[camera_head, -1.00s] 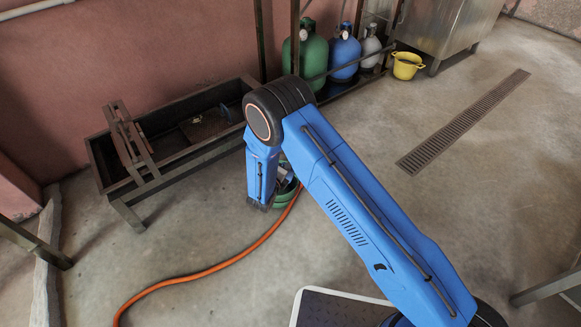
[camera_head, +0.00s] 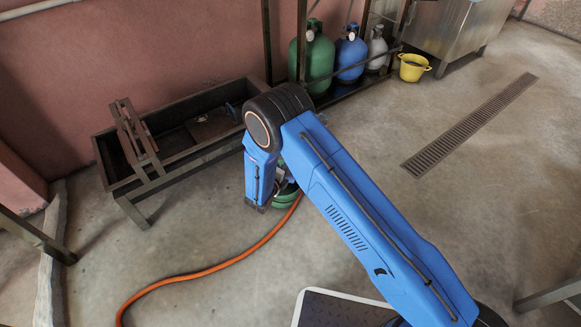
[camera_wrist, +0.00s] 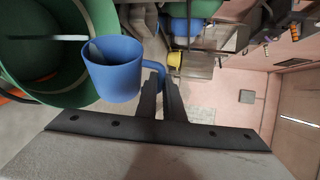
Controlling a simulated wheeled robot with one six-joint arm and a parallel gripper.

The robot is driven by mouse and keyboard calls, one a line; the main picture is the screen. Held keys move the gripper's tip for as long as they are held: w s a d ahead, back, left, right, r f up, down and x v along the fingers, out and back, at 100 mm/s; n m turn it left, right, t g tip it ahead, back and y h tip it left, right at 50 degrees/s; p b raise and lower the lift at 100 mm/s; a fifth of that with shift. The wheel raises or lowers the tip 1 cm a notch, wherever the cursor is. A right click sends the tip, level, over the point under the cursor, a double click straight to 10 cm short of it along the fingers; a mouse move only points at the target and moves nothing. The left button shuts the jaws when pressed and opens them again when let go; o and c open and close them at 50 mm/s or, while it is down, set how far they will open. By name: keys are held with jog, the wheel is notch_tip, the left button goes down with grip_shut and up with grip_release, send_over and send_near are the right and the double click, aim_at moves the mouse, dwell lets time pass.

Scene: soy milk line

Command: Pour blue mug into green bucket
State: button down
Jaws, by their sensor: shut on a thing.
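In the wrist view the blue mug (camera_wrist: 113,78) is held by its handle between the two dark fingers of my gripper (camera_wrist: 161,84), which is shut on it. That view is turned sideways, and the mug lies tipped well over. A thin pale stream (camera_wrist: 50,38) runs from its lip into the mouth of the green bucket (camera_wrist: 72,88). Some pale liquid shows at the mug's lip. The mug is close by the bucket's rim. In the head view the bucket (camera_head: 287,198) stands on the floor, mostly hidden by my arm; the mug is not clearly seen there.
A dark metal trough (camera_head: 205,135) stands at the wall behind. Green (camera_head: 318,55) and blue (camera_head: 351,58) gas cylinders and a yellow bucket (camera_head: 412,72) are at the back. An orange hose (camera_head: 215,265) crosses the floor. Floor around the drain grate (camera_head: 470,125) is clear.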

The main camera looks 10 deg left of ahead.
jog(key=shift+s+a+n+t+h, duration=0.15)
jog(key=shift+a+n+t+h, duration=0.35)
jog(key=shift+a+n, duration=0.75)
jog(key=shift+a, duration=0.15)
jog(key=shift+a, duration=0.15)
jog(key=shift+s+a+r+n+t+h, duration=0.15)
jog(key=shift+a+n+t+h, duration=0.25)
jog(key=shift+a+n, duration=0.6)
jog(key=shift+r, duration=0.1)
dwell(0.9)
